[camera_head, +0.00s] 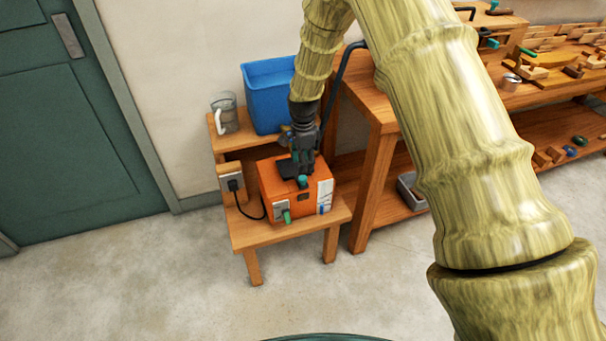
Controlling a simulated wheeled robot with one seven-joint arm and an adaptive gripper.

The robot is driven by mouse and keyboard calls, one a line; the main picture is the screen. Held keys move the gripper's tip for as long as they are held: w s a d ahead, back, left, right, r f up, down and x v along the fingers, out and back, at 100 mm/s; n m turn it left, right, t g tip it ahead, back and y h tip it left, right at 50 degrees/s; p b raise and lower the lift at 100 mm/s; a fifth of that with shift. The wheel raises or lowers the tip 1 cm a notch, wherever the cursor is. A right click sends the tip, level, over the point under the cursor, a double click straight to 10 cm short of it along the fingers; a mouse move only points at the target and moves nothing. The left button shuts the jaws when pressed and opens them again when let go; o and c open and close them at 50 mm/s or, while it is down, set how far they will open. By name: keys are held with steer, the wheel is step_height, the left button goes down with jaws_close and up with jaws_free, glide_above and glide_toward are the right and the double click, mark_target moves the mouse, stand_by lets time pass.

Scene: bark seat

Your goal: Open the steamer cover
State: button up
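The steamer appears to be the orange box (280,203) on the low wooden step stool. Its top looks closed, with a dark patch (287,167) on it. A small teal piece (303,181) shows at the front of the top, right below my gripper; I cannot tell whether it is a knob or handle. My gripper (302,170) points down over the top of the box, at or very near it. The fingers are small and dark, and whether they touch or grip anything is not clear. My arm hides part of the area behind.
A blue bin (268,95) and a clear jug (225,113) stand on the stool's upper step. A socket box (232,180) with a black cable is left of the orange box. A wooden workbench (382,122) stands close on the right. The floor in front is clear.

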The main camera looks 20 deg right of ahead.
mark_target(303, 178)
steer(key=shift+f, duration=3.2)
jaws_close()
